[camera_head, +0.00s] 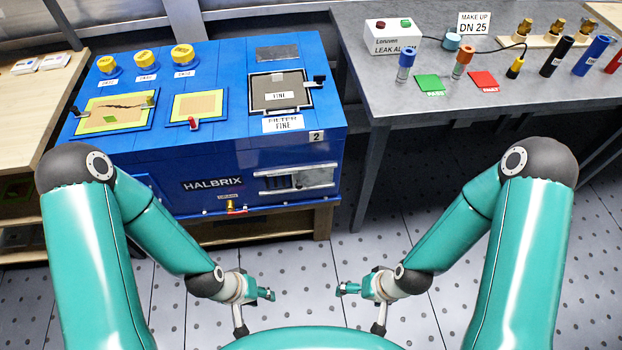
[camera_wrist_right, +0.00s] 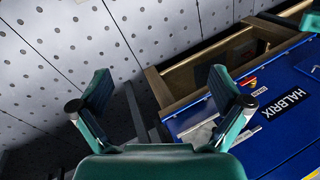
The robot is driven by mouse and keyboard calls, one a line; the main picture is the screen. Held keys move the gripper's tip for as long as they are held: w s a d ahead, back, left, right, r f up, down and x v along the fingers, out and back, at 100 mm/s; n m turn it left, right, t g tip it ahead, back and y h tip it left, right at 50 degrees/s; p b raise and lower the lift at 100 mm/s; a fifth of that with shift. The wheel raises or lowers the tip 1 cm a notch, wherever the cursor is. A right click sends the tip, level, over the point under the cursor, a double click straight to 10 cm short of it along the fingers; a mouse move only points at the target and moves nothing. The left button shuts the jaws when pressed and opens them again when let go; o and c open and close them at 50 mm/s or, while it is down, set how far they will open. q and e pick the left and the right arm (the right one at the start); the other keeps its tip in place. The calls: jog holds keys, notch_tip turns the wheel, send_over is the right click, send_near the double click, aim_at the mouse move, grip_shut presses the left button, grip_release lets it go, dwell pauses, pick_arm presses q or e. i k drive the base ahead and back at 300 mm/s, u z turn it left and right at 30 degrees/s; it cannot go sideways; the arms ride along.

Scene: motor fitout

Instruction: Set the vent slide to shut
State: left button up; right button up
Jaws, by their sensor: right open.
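The vent slide (camera_head: 313,178) is a silver plate on the front face of the blue HALBRIX box (camera_head: 212,157), low at the right. Dark and pale slots show at the left of its frame, and the plate covers the right part. In the right wrist view a grey plate (camera_wrist_right: 198,132) on the box's front is partly hidden behind a finger. My right gripper (camera_head: 345,289) is open and empty, low in front of the box and apart from it; its spread fingers show in the wrist view (camera_wrist_right: 160,76). My left gripper (camera_head: 268,294) is also clear of the box; its finger gap is unclear.
The box top holds yellow-capped fittings (camera_head: 145,60), framed panels and a FILTER FINE panel (camera_head: 280,92). A small brass-and-red fitting (camera_head: 232,206) sits at the front's lower edge. A grey table (camera_head: 450,75) with a leak alarm box (camera_head: 391,36) stands right. The perforated floor ahead is clear.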

aim_at(317, 178)
jog(key=z, duration=1.6)
jog(key=i, duration=0.1)
jog(key=u, duration=2.95)
jog(key=k, duration=1.15)
jog(key=z, duration=3.8)
jog(key=k, duration=0.05)
jog(key=u, duration=2.25)
jog(key=i, duration=1)
